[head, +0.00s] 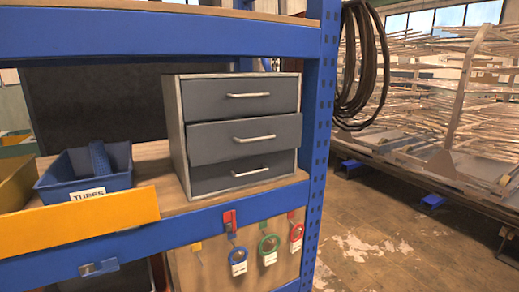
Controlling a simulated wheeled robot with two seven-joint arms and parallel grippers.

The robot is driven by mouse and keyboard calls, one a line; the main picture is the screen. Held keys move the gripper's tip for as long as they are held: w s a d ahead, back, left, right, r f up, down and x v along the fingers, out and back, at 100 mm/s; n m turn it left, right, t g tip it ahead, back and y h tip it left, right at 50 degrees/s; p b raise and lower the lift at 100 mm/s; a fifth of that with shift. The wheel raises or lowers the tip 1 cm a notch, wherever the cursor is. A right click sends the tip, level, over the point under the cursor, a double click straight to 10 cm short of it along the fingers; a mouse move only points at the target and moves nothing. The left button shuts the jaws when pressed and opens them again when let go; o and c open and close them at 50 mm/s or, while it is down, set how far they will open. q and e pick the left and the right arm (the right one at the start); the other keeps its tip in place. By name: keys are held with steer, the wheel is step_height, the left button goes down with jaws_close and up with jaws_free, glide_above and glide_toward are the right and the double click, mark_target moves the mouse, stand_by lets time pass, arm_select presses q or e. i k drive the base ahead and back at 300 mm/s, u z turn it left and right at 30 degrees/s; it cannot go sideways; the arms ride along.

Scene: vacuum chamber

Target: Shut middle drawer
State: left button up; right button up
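A small grey cabinet (181,136) with three drawers stands on the wooden shelf of a blue rack. The middle drawer (243,139) sticks out a little from the cabinet front, its pale bar handle (254,138) facing me. The top drawer (240,96) and the bottom drawer (241,172) look flush with the cabinet frame. Neither of my grippers is in view.
Tags and rings hang below the shelf edge. Open floor (400,245) lies to the right.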

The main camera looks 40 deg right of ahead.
mark_target(210, 142)
steer(key=z, duration=0.5)
steer(key=k, duration=1.25)
steer(key=u, duration=0.4)
steer(key=i, duration=1.6)
steer(key=z, duration=0.3)
